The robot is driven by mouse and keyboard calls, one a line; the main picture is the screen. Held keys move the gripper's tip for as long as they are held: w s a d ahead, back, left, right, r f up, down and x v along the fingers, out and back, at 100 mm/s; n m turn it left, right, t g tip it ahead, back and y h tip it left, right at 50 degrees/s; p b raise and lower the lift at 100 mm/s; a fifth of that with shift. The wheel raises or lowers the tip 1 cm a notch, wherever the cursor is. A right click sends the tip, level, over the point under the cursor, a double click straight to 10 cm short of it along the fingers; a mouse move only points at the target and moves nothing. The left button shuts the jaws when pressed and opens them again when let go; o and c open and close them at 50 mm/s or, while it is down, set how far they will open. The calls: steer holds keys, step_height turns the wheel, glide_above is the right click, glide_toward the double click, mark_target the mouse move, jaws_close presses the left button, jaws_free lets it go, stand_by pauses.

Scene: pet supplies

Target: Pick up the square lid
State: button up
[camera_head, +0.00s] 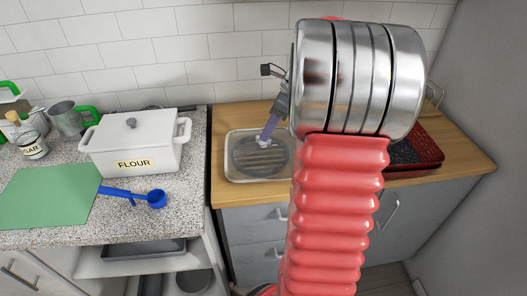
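A clear, square, rimmed piece (240,178), which looks like the square lid, lies on the wooden counter left of my arm. A dark round shape and the wood grain show through it. My gripper (264,140) points down over its upper right part, with one purplish finger visible. I cannot tell whether the finger touches it, or whether the gripper is open or shut. My red and metal arm hides the right edge of the piece.
A white flour box (117,146) with a knobbed lid stands on the speckled counter, near a blue scoop (140,197) and a green mat (48,198). Metal cups and jars stand far left. A red-rimmed black tray (425,150) sits right, partly behind my arm.

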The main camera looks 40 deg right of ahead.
mark_target(263, 150)
steer(key=x, duration=0.3)
steer(key=shift+f, duration=0.15)
stand_by(0.4)
jaws_close()
stand_by(1.2)
